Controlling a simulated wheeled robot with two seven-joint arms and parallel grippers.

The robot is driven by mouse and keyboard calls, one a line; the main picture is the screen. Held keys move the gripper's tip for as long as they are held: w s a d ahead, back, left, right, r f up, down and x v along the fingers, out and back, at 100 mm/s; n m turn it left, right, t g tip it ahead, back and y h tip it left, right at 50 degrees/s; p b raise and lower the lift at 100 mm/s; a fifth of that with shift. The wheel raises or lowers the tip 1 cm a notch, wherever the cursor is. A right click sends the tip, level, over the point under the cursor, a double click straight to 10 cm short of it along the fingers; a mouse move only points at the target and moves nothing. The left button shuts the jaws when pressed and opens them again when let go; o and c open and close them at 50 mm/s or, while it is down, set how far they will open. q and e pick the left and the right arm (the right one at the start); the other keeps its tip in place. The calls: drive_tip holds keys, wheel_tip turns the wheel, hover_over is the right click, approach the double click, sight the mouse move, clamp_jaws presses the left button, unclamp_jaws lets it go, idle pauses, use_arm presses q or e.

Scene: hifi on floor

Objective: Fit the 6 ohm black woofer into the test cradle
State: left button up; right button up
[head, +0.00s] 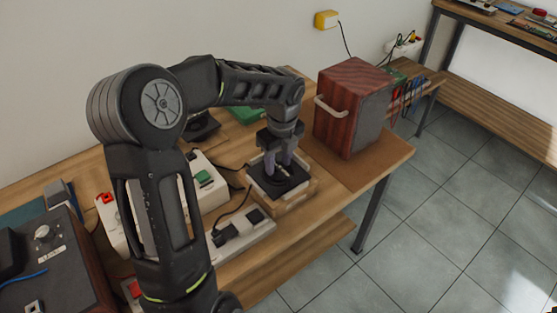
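A black woofer (293,187) with a squarish dark frame sits on a low wooden cradle (290,205) near the front edge of the bench. It looks about level; I cannot tell whether it is fully seated, and its 6 ohm marking is not readable. My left gripper (279,172) points down at the middle of the woofer. Its two grey-purple fingers stand a little apart at the woofer, and their tips are partly lost against the dark part. I cannot tell whether they grip it. My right gripper is not in view.
A red wooden box with a pale handle (348,105) stands right of the cradle. Power strips (240,235) and a white unit with a green button (203,178) lie left of it. A dark amplifier (50,262) is at the lower left. Bare wood (385,150) shows at the bench's right end.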

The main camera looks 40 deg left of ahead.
use_arm(q)
drive_tip(key=shift+w+r, duration=0.1)
drive_tip(key=shift+r, duration=0.2)
drive_tip(key=r, duration=0.7)
drive_tip(key=shift+s+d+r, duration=0.2)
drive_tip(key=shift+d, duration=0.15)
wheel_tip(320, 180, up, 8)
drive_tip(key=p, duration=0.7)
idle(0.5)
